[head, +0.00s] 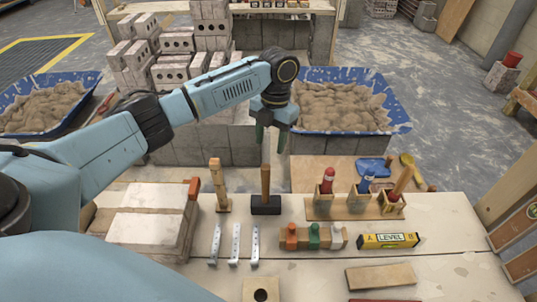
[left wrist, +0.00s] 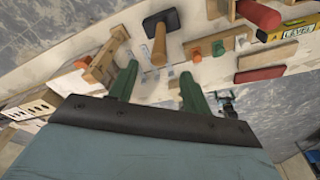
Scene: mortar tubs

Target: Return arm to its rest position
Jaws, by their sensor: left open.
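My left arm (head: 225,88) reaches in from the left over the workbench. My left gripper (head: 270,138) points down with its green fingers apart and nothing visible between them. It hangs above and behind the black-headed mallet (head: 265,205), which stands head down with its wooden handle up. In the left wrist view my left gripper (left wrist: 158,88) shows both fingers spread, and the mallet (left wrist: 160,35) lies beyond them, apart from them. My right gripper cannot be made out in either view.
The bench (head: 455,215) holds a wooden rack (head: 345,212) with red and blue tools, coloured blocks (head: 313,238), a yellow level (head: 388,240), metal strips (head: 234,245) and a stone block (head: 150,215). Blue mortar tubs (head: 403,118) and stacked grey blocks (head: 170,75) stand behind.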

